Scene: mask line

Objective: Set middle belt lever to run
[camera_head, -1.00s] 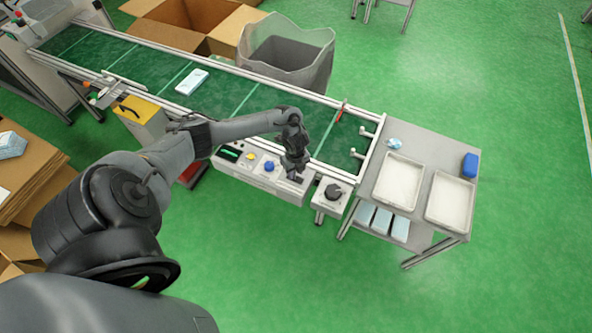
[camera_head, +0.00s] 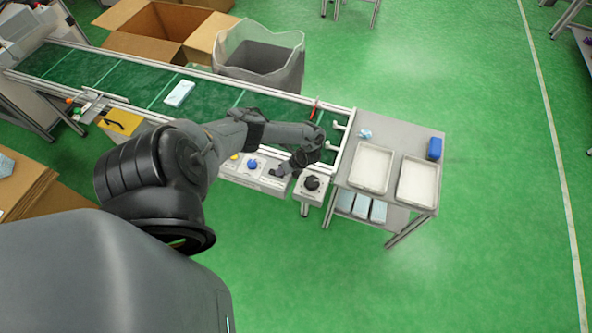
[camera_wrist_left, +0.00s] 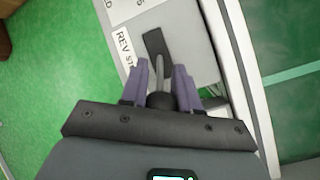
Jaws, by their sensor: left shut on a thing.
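The belt lever (camera_wrist_left: 159,68) is a grey shaft with a dark round knob, standing from a dark slot plate (camera_wrist_left: 154,42) on a light grey panel. A label beside it reads "REV ST", its rest hidden by the gripper. My left gripper (camera_wrist_left: 162,82) has its two purple-grey fingers on either side of the lever and is shut on it. In the head view the left gripper (camera_head: 280,172) is at the control panel (camera_head: 232,172) on the front of the belt; the lever is mostly hidden there. My right gripper is not in view.
A blue knob (camera_head: 252,163) is left of the gripper, and a black knob (camera_head: 312,183) on a separate box is right. The green conveyor belt (camera_head: 140,79) runs behind, carrying a pale blue pack (camera_head: 179,93). A table with white trays (camera_head: 370,167) stands right.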

